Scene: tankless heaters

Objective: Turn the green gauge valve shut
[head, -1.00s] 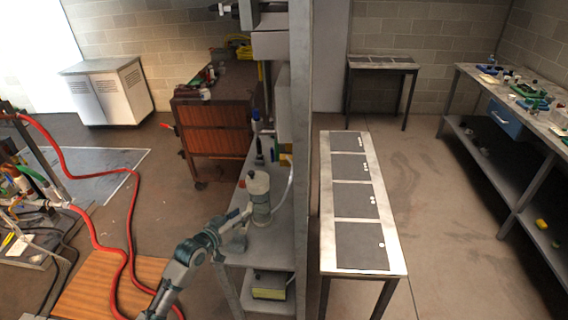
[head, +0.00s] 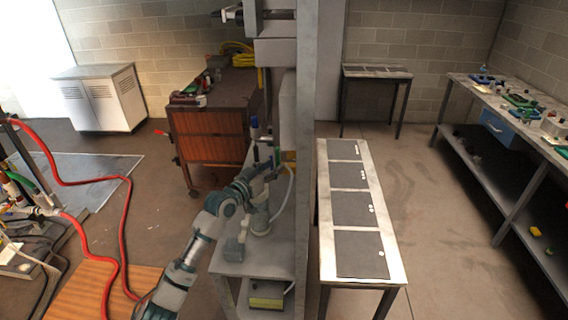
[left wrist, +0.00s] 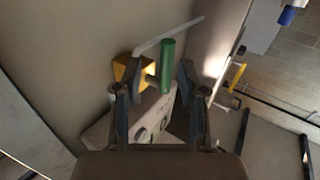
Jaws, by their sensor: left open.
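The green valve handle (left wrist: 167,66) stands out as a short bar in the left wrist view, beside a yellow block (left wrist: 120,70). My left gripper (left wrist: 157,80) is open, with its two fingers on either side of the handle in that picture. I cannot tell whether either finger touches it. In the head view my left gripper (head: 272,168) is over the narrow grey bench, close to the upright panel. My right gripper is not in view.
The tall grey panel (head: 307,110) stands directly right of my left gripper. A pale cylinder (head: 260,218) stands on the grey bench (head: 230,258) below the gripper. A pale box with round marks (left wrist: 150,122) lies beyond the fingers. Red hoses (head: 125,225) run across the floor at left.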

